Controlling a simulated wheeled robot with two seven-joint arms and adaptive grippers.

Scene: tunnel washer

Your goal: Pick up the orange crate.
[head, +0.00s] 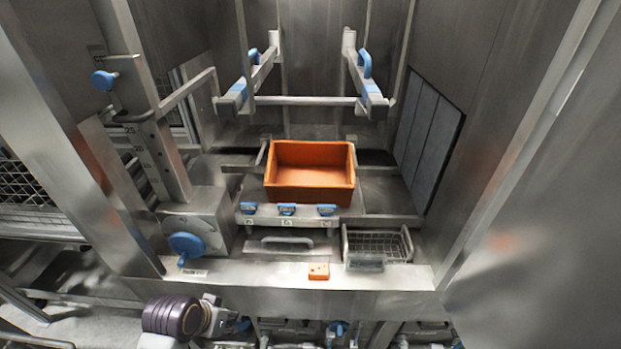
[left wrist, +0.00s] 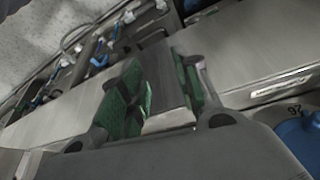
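The orange crate (head: 309,194) stands upright inside the metal washer bay, near the middle of the head view. Its open top faces up and it looks empty. Bare metal of the front ledge shows beyond the fingers. In the head view my left arm is low at the bottom left, in front of the ledge and well apart from the crate. My right gripper is not in view.
A small wire basket (head: 378,243) stands right of the crate's front. Several blue knobs and a handle (head: 287,244) lie before it. A small orange block (head: 318,271) sits on the front ledge (head: 250,274). Metal posts flank the opening. Rails with blue clamps (head: 365,64) stand behind.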

